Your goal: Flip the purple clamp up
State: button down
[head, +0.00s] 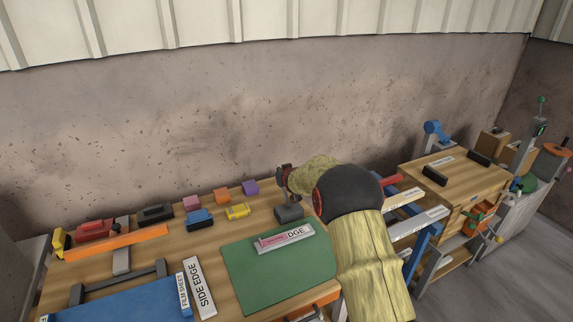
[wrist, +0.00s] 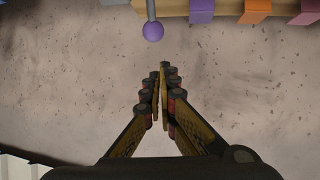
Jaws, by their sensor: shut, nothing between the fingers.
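In the wrist view, a purple ball on a grey rod (wrist: 153,31) comes down from the top edge, beside the table edge. It looks like the handle of the purple clamp; the clamp's body is out of that view. I cannot make this handle out in the head view, where my arm covers part of the bench. My gripper (wrist: 162,72) is shut and empty, its fingertips just below the ball in the picture, with a visible gap. In the head view my gripper (head: 284,180) is over the back of the wooden bench, near the wall.
A purple block (head: 250,187), an orange block (head: 221,195) and a pink block (head: 191,202) line the bench's back edge. A grey block (head: 289,213) and a green mat (head: 262,270) lie nearby. The wall (head: 150,130) rises close behind the bench.

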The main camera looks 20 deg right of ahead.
jog(key=s+a+r+p, duration=0.1)
jog(key=s+a+r, duration=0.1)
jog(key=s+r, duration=0.7)
jog(key=shift+s+a+r+p, duration=0.2)
jog(key=shift+r+p, duration=0.1)
jog(key=shift+r, duration=0.6)
jog(key=s+a+f+g, duration=0.1)
jog(key=s+f+g, duration=0.2)
jog(key=s+f, duration=0.3)
jog(key=s+f+g, duration=0.3)
jog(key=s+f, duration=0.1)
jog(key=s, duration=0.4)
jog(key=s+a+r, duration=0.4)
jog(key=s+a, duration=0.1)
jog(key=s, duration=0.7)
jog(key=s+a+r+y+b, duration=0.1)
jog(key=s+a+r, duration=0.3)
jog(key=s, duration=0.8)
jog(key=s+a+r+n+y+b, duration=0.1)
jog(key=s+a+r, duration=0.3)
jog(key=s, duration=0.8)
jog(key=a, duration=0.2)
jog(key=shift+s+a+r+g, duration=0.2)
jog(key=shift+s+a+g, duration=0.1)
